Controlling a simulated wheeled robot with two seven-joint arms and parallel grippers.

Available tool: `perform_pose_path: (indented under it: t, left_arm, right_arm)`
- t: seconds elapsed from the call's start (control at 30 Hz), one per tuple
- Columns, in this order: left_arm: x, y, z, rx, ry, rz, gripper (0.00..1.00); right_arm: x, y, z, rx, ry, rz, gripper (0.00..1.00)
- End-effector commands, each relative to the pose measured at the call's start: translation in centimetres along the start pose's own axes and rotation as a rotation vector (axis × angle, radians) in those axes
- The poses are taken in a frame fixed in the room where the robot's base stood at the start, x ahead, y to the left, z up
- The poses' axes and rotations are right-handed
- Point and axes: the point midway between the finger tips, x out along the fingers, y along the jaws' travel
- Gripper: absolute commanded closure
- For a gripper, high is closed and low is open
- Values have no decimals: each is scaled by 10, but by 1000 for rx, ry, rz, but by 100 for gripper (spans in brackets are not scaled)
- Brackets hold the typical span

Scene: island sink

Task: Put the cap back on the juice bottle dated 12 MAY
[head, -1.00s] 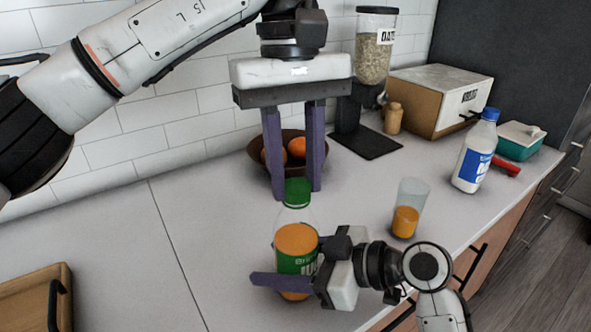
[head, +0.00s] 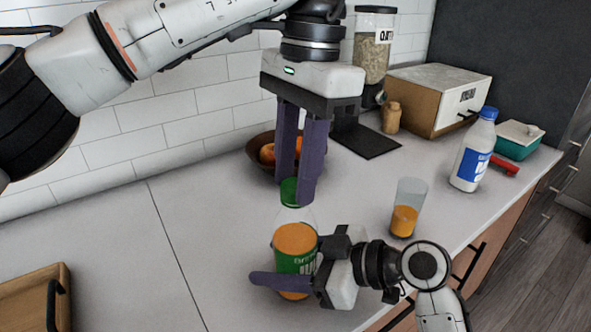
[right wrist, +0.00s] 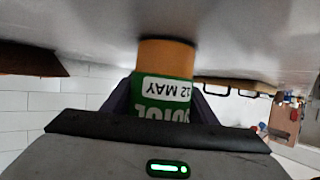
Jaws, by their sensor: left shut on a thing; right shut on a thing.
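The juice bottle (head: 296,240) stands upright on the counter, with orange juice and a green label. In the right wrist view the bottle's label (right wrist: 165,92) appears upside down and reads 12 MAY. My right gripper (head: 279,264) is shut around the bottle's lower body from the right. The green cap (head: 288,190) is at the top of the bottle's neck. My left gripper (head: 296,190) points down from above and is shut on the cap. Its near finger hides part of the cap, so I cannot tell how tightly the cap sits on the neck.
A glass of juice (head: 404,220) stands right of the bottle, with a white blue-capped bottle (head: 473,155) beyond. A fruit bowl (head: 258,152) is behind my left gripper. A wooden tray (head: 30,283) is at front left.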

Motion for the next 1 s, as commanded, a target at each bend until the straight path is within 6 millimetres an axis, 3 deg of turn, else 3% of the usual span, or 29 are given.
perform_pose_path:
  t: [0.03,0.13,0.57,0.77,1.0]
  left_arm:
    - [0,0,0,-1,1,0,69]
    - [0,0,0,-2,1,0,52]
    - [-2,0,0,-83,2,0,55]
    - [-8,0,1,-430,10,0,55]
    - [-17,0,2,-984,21,9,55]
  right_arm:
    - [0,0,1,1,-1,0,100]
    - [0,0,1,1,-1,0,100]
    - [0,0,0,1,-1,0,100]
    - [0,0,0,1,-1,0,100]
    - [0,0,0,1,-1,0,100]
